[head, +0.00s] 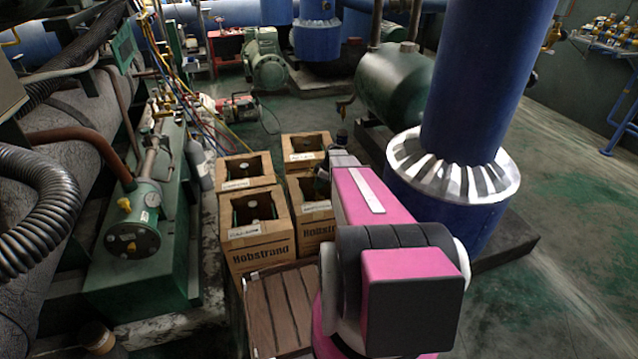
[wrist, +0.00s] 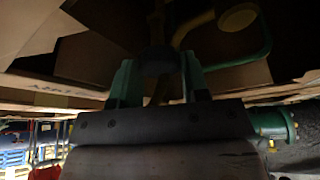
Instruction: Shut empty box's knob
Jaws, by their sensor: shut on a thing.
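Each has a small white label, too small to read surely, so I cannot tell which is the empty one. In the wrist view, my gripper (wrist: 158,72) has its two green fingers around a dark round knob (wrist: 157,58), shut on it, inside a box's dim opening. A cardboard wall with a label (wrist: 60,95) is beside it.
A thick blue column (head: 440,200) with a silver collar stands close right of my arm. Green machinery (head: 150,240) stands left. Hoses (head: 215,135) run behind the boxes. Floor at far right is clear.

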